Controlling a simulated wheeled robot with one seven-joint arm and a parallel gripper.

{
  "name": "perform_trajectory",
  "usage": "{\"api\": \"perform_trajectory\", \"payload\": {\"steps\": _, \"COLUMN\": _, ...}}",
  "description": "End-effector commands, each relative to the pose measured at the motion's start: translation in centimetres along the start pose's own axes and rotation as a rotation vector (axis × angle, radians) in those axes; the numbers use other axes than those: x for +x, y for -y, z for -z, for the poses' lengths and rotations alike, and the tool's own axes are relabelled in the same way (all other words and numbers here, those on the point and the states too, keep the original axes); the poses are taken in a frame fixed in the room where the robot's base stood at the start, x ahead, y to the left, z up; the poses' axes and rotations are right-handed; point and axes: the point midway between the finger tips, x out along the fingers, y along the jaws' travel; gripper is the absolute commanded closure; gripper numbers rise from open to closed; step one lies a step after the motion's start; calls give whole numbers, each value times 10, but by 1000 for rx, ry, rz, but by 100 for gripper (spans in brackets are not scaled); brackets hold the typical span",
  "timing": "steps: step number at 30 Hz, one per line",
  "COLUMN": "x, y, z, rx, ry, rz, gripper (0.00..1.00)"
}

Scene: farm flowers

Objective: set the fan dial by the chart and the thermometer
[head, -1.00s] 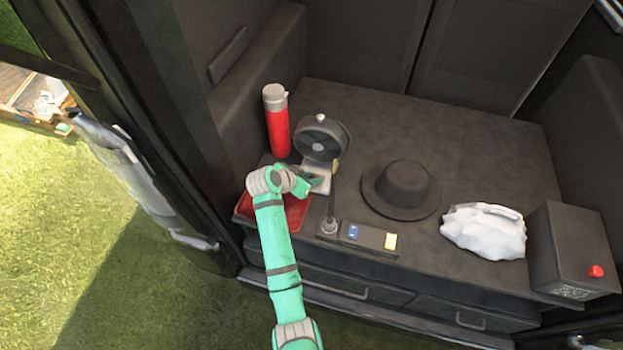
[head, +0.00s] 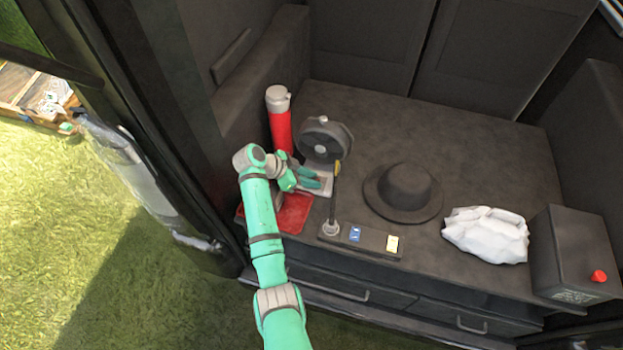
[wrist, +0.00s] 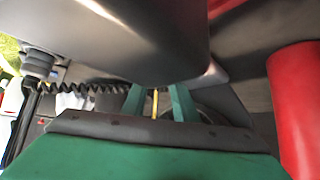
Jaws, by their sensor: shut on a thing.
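The grey round fan (head: 325,141) stands on a pale base (head: 322,172) on the dark counter. My gripper (head: 318,183) is low at the front of that base. Its green fingers are shut on a small part there, most likely the dial, which they hide. The wrist view shows the two fingers (wrist: 155,103) a little apart, with a thin yellow strip between them. A dark flat strip (head: 375,238) with a blue card and a yellow card lies in front. I cannot make out a chart, a thermometer or a dial setting.
A red flask (head: 279,128) stands behind my gripper. A red tray (head: 293,213) lies below my arm. A thin upright rod (head: 334,200) with a yellow tip stands close on the right. Further right are a black hat (head: 403,190), a white crumpled bag (head: 487,235) and a dark box (head: 576,250).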

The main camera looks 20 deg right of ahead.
Motion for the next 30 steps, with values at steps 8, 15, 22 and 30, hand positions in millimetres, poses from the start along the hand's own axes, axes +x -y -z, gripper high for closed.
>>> {"api": "perform_trajectory", "payload": {"steps": 8, "x": 2, "y": -2, "z": -2, "rx": -2, "ry": 4, "rz": -5, "gripper": 96}}
{"api": "perform_trajectory", "payload": {"steps": 15, "x": 2, "y": -1, "z": -2, "rx": -2, "ry": 3, "rz": -3, "gripper": 55}}
{"api": "perform_trajectory", "payload": {"steps": 22, "x": 0, "y": 0, "z": 0, "rx": -1, "ry": 2, "rz": -1, "gripper": 55}}
{"api": "perform_trajectory", "payload": {"steps": 30, "x": -25, "y": -4, "z": 23, "rx": 1, "ry": 3, "rz": 0, "gripper": 55}}
